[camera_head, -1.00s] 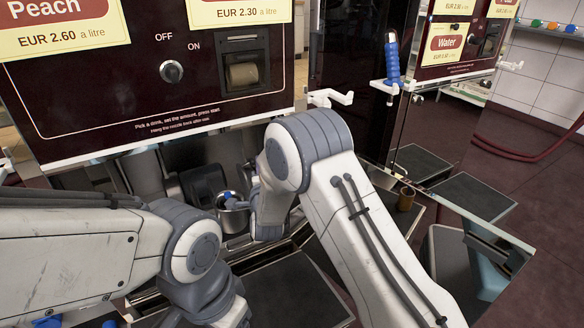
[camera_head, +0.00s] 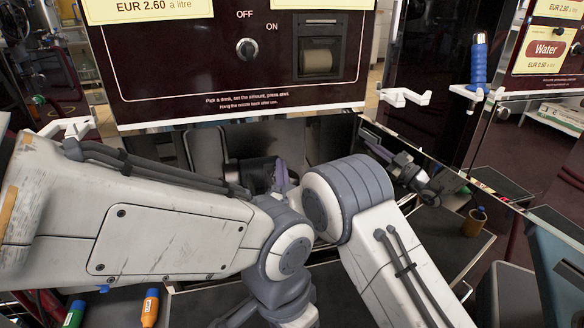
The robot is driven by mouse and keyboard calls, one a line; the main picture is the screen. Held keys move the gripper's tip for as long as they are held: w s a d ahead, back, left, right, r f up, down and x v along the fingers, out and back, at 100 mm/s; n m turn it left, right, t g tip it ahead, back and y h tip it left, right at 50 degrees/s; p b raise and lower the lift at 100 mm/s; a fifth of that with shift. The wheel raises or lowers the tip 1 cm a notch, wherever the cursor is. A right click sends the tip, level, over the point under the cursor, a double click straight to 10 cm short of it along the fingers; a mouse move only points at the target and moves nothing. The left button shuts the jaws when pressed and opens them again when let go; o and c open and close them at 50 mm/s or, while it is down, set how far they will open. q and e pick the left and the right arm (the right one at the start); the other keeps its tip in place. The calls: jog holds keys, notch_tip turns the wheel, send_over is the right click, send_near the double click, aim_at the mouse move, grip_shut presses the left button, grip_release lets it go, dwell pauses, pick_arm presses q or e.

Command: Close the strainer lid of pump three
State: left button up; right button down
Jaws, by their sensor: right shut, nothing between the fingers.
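The pump (camera_head: 180,70) with the EUR 2.60 sign and an OFF/ON knob stands straight ahead; no pump number is readable. In the low recess under its panel a dark rounded part (camera_head: 258,170) shows, perhaps the strainer lid; I cannot tell its angle. The strainer cup is hidden behind my right arm. My right gripper (camera_head: 282,178) shows only as a small purple-grey piece beside that dark part, mostly covered by my right elbow. It is shut with nothing held; whether it touches the lid is not clear. My left arm crosses in front, and its gripper is out of view.
A blue-handled nozzle (camera_head: 479,62) hangs on a white holder at the right, by the Water pump (camera_head: 545,50). An orange bottle (camera_head: 150,308) and a green-and-blue bottle (camera_head: 75,313) are at the lower left.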

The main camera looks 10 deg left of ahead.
aim_at(274, 176)
jog(key=a+f+n+y, duration=0.1)
jog(key=n, duration=0.1)
jog(key=s+a+f+n+b, duration=0.1)
jog(key=shift+n+y, duration=0.4)
jog(key=shift+s+a+f+n+g+y+b, duration=0.2)
jog(key=shift+a+f+n+y+b, duration=0.15)
jog(key=shift+f+n, duration=0.3)
jog(key=shift+s+a+f+n+g+y+b, duration=0.15)
jog(key=shift+a+f+n+y+b, duration=0.1)
jog(key=shift+a+f+n, duration=0.3)
jog(key=shift+d+f, duration=0.1)
jog(key=shift+f, duration=0.05)
